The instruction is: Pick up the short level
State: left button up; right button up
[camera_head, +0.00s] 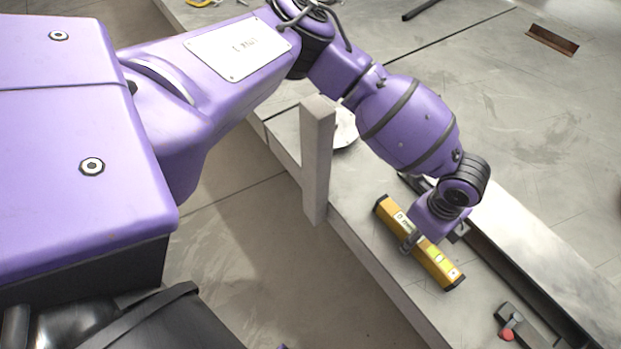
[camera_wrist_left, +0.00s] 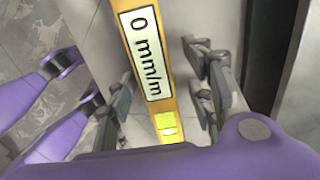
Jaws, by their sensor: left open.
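The short level (camera_head: 433,262) is a yellow bar with black ends, lying on the grey workbench beside a long dark rail. My left gripper (camera_head: 428,240) is over its middle, pointing down. In the left wrist view the level (camera_wrist_left: 172,90) runs between the spread fingers of my left gripper (camera_wrist_left: 160,95), with gaps visible at both sides. Its label reads "0 mm/m" and a bright green-yellow vial shows below it. The left gripper is open; the gripper hides part of the level in the head view. My right gripper is not in view.
A grey upright post (camera_head: 317,160) stands at the bench's near edge, left of the level. A long metal beam (camera_head: 545,245) lies to the right. A small device with a red knob (camera_head: 507,333) sits at the lower right. A round white disc (camera_head: 345,130) is behind the post.

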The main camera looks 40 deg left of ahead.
pick_arm(q)
jog(key=shift+s+a+f, duration=0.1)
jog(key=shift+s+f, duration=0.2)
jog(key=shift+f, duration=0.1)
jog(key=shift+c, duration=0.6)
grip_shut()
jog(key=shift+r, duration=0.1)
